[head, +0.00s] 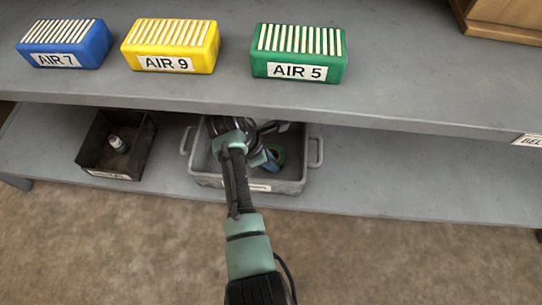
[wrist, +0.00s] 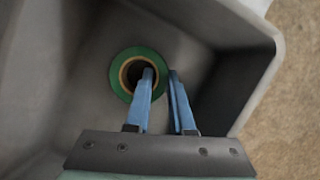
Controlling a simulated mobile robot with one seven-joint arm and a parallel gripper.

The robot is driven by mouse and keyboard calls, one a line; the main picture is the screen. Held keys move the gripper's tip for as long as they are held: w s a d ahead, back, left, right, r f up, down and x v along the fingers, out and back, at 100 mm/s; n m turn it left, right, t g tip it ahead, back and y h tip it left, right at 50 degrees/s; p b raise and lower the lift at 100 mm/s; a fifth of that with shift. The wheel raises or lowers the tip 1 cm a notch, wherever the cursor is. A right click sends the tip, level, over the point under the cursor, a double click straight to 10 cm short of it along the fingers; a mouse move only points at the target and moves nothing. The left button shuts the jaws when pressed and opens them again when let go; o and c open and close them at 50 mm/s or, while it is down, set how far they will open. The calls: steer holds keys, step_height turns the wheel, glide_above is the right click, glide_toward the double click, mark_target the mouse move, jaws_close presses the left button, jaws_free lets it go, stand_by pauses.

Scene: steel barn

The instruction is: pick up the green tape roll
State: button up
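The green tape roll (wrist: 122,88) lies in the grey bin, with a tan inner ring and a dark hole. In the head view, a bit of the roll (head: 279,153) shows beside my gripper (head: 268,163), inside the bin (head: 245,184) on the lower shelf. In the wrist view, the two blue fingers of my gripper (wrist: 161,74) stand apart. The left fingertip is over the roll's hole and the right one is just past its right edge, with the roll's right wall between them. I cannot tell whether they touch it.
The bin walls (wrist: 245,88) rise close on the right. The upper shelf (head: 400,95) overhangs the bin and carries blue, yellow and green boxes (head: 298,70). A black bin (head: 135,160) with a small bottle (head: 117,144) stands to the left. The lower shelf is clear at right.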

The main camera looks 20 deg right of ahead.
jaws_close()
